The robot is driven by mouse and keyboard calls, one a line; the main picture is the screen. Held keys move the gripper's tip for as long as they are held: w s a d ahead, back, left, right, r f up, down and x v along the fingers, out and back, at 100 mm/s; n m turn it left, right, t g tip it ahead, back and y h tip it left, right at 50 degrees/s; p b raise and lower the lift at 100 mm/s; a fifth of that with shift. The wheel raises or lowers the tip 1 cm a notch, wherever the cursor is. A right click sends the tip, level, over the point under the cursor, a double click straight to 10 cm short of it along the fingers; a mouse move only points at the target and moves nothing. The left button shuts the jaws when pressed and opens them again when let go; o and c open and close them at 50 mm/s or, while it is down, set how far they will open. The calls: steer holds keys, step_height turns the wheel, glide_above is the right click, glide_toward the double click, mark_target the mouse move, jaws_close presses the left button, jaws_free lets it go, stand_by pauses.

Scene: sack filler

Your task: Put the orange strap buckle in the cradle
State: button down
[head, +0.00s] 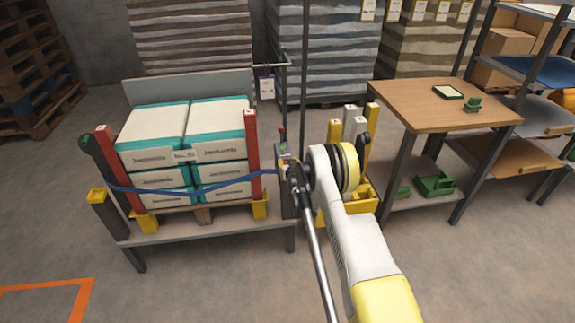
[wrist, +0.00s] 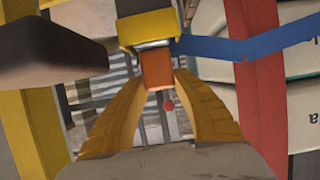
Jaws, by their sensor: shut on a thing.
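In the wrist view, my gripper (wrist: 160,88) is shut on the orange buckle (wrist: 157,70), which lies between the two yellow finger tips. A blue strap (wrist: 250,46) runs from beside the buckle to the right. A yellow cup-like holder (wrist: 148,28), which looks like the cradle, is right at the buckle's far end. I cannot tell whether the buckle is inside it, touching it or apart. In the head view, my gripper (head: 290,172) is at the right end of the sack table. The strap (head: 160,189) crosses the sacks' front; the arm hides the buckle.
White and teal sacks (head: 168,158) stand stacked between red posts (head: 252,140). Another yellow-topped dark post (head: 97,196) is at the table's left end. A yellow bin (head: 362,204) with posts stands right of my gripper. A wooden table (head: 425,92) is further right.

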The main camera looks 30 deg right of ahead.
steer(key=c, duration=1.1)
jaws_free()
steer(key=shift+f, duration=0.1)
steer(key=shift+o, duration=0.2)
